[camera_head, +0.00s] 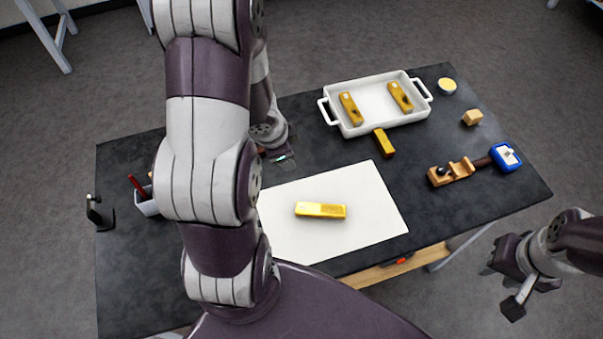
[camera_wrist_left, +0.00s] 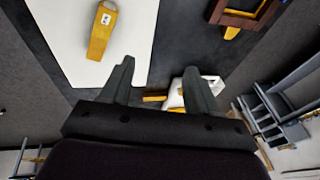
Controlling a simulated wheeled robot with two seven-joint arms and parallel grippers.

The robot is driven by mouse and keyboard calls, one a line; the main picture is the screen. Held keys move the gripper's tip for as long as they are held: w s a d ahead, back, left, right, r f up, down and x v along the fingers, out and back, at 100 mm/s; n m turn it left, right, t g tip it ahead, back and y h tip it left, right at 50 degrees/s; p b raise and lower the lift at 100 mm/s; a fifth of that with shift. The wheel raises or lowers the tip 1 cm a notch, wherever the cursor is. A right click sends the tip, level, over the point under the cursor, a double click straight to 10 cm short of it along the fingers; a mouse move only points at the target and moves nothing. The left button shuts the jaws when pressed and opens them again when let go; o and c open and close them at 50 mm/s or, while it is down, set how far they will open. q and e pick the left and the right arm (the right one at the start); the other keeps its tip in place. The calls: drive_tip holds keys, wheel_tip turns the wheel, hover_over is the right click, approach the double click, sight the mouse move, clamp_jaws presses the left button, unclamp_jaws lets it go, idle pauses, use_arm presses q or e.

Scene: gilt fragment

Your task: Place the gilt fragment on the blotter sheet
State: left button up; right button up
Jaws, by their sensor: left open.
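A gilt bar-shaped fragment (camera_head: 320,210) lies flat on the white blotter sheet (camera_head: 370,195) at the table's front. In the left wrist view a gilt piece with a small white label (camera_wrist_left: 102,32) lies on the white sheet (camera_wrist_left: 135,60). Another gilt bar (camera_head: 384,142) lies just in front of the white tray, and two more (camera_head: 350,108) (camera_head: 400,96) lie inside it. My left gripper (camera_head: 280,158) is mostly hidden behind its arm; its fingers (camera_wrist_left: 158,88) are apart and empty, clear of the fragment. My right gripper (camera_head: 508,285) hangs open and empty off the table's right side.
The white two-handled tray (camera_head: 378,126) stands at the back. At right are a wooden block tool (camera_head: 452,172), a blue-framed item (camera_head: 507,157), a wooden cube (camera_head: 472,117) and a round dish (camera_head: 447,86). A pen holder (camera_head: 148,207) and black stand (camera_head: 97,212) are at left.

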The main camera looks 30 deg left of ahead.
use_arm(q)
drive_tip(key=s+d+r+n+g, duration=0.1)
drive_tip(key=s+d+r+n, duration=0.2)
drive_tip(key=d, duration=0.3)
drive_tip(key=s+d+r+n+g, duration=0.1)
drive_tip(key=s+d+r+n, duration=0.2)
drive_tip(key=d+r+n, duration=0.1)
drive_tip(key=shift+d+n, duration=0.6)
drive_tip(key=shift+d, duration=0.3)
wheel_tip(320, 180, down, 2)
drive_tip(key=shift+d+f+b, duration=0.1)
drive_tip(key=shift+f+b, duration=0.05)
drive_tip(key=shift+b, duration=1)
